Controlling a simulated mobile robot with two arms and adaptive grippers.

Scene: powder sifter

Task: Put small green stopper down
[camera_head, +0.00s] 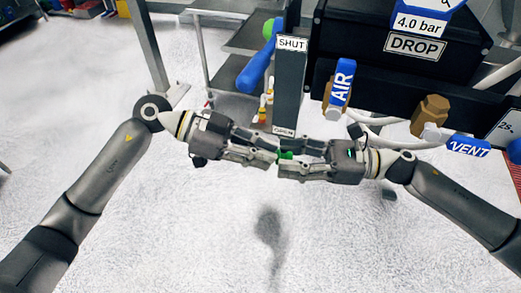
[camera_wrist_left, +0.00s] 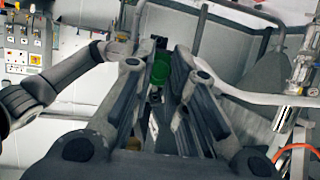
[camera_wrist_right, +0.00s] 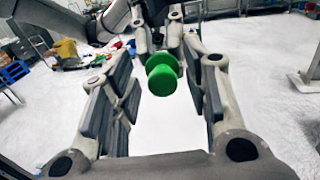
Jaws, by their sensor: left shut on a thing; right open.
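The small green stopper (camera_head: 286,155) is at the middle of the head view, between my two grippers, which face each other in the air. My left gripper (camera_head: 278,156) is shut on it. In the right wrist view the stopper (camera_wrist_right: 163,75) sits at the tips of the left gripper's fingers, with its round end toward my right gripper. My right gripper (camera_head: 290,160) is open; its fingers stand on either side of the stopper and appear apart from it. In the left wrist view the stopper (camera_wrist_left: 160,68) shows between the fingertips.
A black machine with a DROP label (camera_head: 415,45), a blue AIR valve handle (camera_head: 340,83) and a blue VENT valve handle (camera_head: 468,146) stands behind at the right. A post marked SHUT (camera_head: 291,75) with a blue lever (camera_head: 257,68) rises just behind the grippers. The pale floor (camera_head: 330,235) in front is clear.

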